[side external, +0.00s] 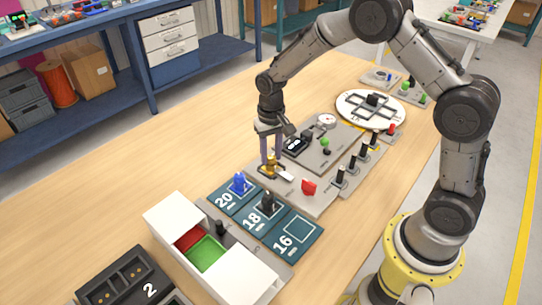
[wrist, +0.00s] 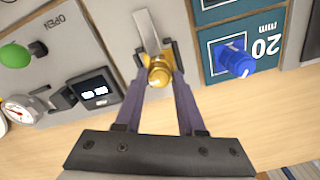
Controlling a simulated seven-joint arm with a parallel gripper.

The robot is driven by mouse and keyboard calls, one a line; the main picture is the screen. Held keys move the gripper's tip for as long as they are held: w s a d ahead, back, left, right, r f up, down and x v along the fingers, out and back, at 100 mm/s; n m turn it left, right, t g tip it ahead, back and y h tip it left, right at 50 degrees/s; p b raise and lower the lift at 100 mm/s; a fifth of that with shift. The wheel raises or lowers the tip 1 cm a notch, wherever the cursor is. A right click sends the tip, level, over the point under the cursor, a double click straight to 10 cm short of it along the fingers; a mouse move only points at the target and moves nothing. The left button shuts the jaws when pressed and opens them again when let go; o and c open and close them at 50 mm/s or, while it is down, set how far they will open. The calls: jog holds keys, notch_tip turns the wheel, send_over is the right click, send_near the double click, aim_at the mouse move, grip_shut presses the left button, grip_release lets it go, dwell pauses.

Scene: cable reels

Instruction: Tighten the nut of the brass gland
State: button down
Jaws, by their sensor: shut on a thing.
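The brass gland (side external: 270,166) stands on a grey panel near the middle of the side external view. It also shows between my fingertips in the wrist view (wrist: 159,72). My gripper (side external: 271,161) points down over it and is shut on the gland, with one dark fingertip on each side. Which part of the gland the fingers grip, nut or body, I cannot tell. A pale flat strip (wrist: 147,30) runs from the gland along the panel.
A blue gland (side external: 239,183) stands on the plate marked 20, and a black one (side external: 267,202) on the plate marked 18. The plate marked 16 (side external: 297,236) is empty. A red knob (side external: 308,187), black levers and a gauge (side external: 326,121) stand close by. Bare wood lies left of the panel.

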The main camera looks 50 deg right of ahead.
jog(key=shift+m, duration=0.6)
jog(key=m, duration=0.3)
jog(key=shift+m, duration=0.4)
jog(key=m, duration=0.6)
jog(key=shift+m, duration=1.1)
jog(key=shift+m, duration=1.2)
jog(key=m, duration=0.5)
jog(key=c, duration=0.5)
grip_release()
jog(key=shift+c, duration=0.2)
